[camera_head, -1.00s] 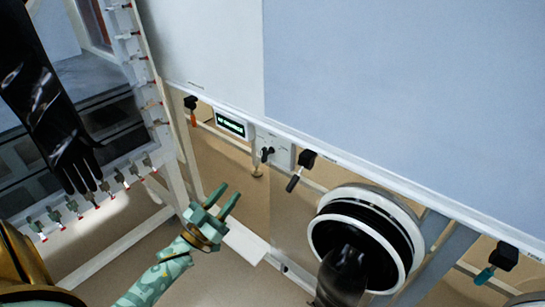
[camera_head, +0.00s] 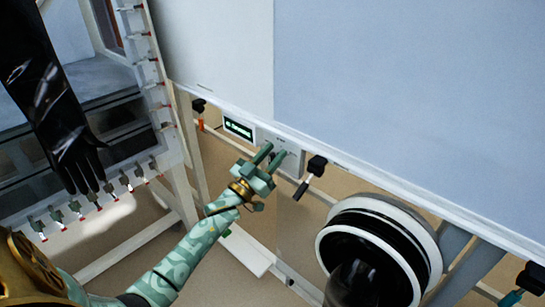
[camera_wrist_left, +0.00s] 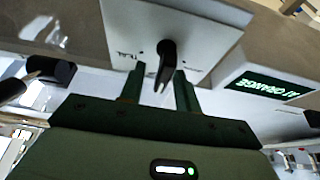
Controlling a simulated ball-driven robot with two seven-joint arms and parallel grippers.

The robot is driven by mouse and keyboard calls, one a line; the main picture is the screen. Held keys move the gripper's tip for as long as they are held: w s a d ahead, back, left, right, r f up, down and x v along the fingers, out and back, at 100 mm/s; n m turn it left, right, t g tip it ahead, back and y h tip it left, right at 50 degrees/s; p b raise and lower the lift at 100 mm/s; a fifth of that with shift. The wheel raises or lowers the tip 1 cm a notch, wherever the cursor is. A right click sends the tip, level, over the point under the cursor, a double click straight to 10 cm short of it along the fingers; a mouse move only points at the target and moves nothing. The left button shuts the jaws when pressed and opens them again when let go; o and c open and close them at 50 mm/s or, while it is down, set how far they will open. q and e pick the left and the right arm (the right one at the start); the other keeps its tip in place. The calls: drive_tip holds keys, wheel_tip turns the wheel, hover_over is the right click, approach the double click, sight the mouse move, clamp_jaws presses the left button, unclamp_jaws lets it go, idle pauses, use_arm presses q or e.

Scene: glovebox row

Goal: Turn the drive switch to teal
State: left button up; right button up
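The drive switch is a black knob (camera_wrist_left: 167,58) on a pale plate (camera_head: 289,158); the plate also shows in the left wrist view (camera_wrist_left: 200,38). My left gripper (camera_head: 272,153), green, is at the plate and hides the knob in the head view. In the left wrist view its two fingers (camera_wrist_left: 160,76) are open, one on each side of the knob's lower end; I cannot tell whether they touch it. The display (camera_wrist_left: 267,87) beside the plate reads "AT ORANGE", upside down there; it is lit green in the head view (camera_head: 238,128). My right gripper is not in view.
Black clamps with an orange handle (camera_head: 200,124), a dark handle (camera_head: 302,189) and a teal handle (camera_head: 511,298) hang along the panel's lower edge. A round glove port (camera_head: 378,245) is at lower right. A black glove (camera_head: 50,100) hangs at left.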

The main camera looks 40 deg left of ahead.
use_arm(q)
clamp_jaws()
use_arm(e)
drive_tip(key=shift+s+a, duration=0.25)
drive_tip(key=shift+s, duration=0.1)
use_arm(q)
drive_tip(key=shift+m+h, duration=0.4)
drive_tip(key=shift+m, duration=0.2)
drive_tip(key=shift+d+m+h, duration=0.15)
drive_tip(key=shift+m+h, duration=0.25)
drive_tip(key=shift+m, duration=0.5)
drive_tip(key=m+h, duration=0.1)
drive_tip(key=m+g, duration=0.1)
drive_tip(key=m, duration=0.1)
drive_tip(key=shift+s+d+f+m+h, duration=0.1)
drive_tip(key=shift+d+m+h, duration=0.1)
drive_tip(key=shift+m+h, duration=0.15)
drive_tip(key=shift+d+f+m+g+h+p, duration=0.15)
drive_tip(key=shift+m+g+h+p, duration=0.15)
drive_tip(key=shift+m+h, duration=0.45)
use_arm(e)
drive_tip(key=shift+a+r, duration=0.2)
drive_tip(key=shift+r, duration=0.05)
use_arm(q)
drive_tip(key=shift+m, duration=0.3)
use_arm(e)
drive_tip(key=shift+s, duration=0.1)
